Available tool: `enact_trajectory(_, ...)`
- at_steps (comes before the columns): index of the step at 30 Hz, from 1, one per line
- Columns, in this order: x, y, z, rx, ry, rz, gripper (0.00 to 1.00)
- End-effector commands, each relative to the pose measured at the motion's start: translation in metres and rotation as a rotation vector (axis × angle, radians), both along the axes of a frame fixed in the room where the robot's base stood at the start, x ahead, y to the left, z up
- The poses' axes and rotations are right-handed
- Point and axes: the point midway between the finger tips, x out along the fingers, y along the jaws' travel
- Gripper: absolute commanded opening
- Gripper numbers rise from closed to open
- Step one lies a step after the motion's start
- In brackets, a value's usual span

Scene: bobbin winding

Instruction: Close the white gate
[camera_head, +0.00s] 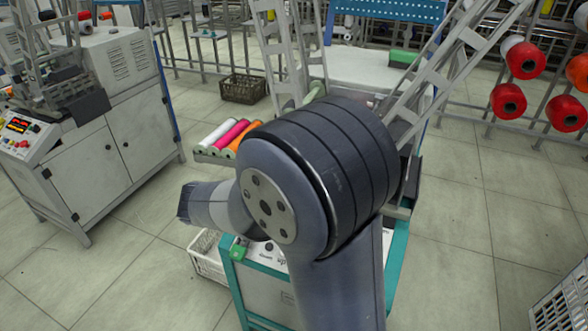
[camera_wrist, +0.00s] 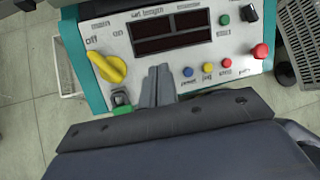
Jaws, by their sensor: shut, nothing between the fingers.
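I cannot tell for sure which part is the white gate. In the head view a pale lattice frame (camera_head: 277,62) stands upright behind my arm, and a second pale lattice frame (camera_head: 437,70) slants up to the right. My arm hides much of the machine between them. My gripper (camera_wrist: 158,72) shows in the wrist view, with its two fingers together and nothing between them. It is over the lower edge of a control panel (camera_wrist: 150,58). The wrist view shows no gate. My gripper is hidden in the head view.
Coloured spools (camera_head: 228,136) lie left of my arm. A grey machine (camera_head: 95,130) stands at left; tiled floor (camera_head: 455,225) is clear at right.

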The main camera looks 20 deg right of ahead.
Motion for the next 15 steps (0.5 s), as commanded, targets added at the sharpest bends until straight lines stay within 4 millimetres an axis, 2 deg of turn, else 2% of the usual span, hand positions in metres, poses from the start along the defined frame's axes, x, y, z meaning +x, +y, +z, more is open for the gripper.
enact_trajectory(2,-0.002,-0.008,0.000,-0.067,-0.068,0.011,0.00)
enact_trajectory(9,-0.007,-0.025,0.029,-0.253,-0.315,0.045,0.00)
enact_trajectory(15,-0.014,-0.029,0.057,-0.368,-0.542,0.083,0.00)
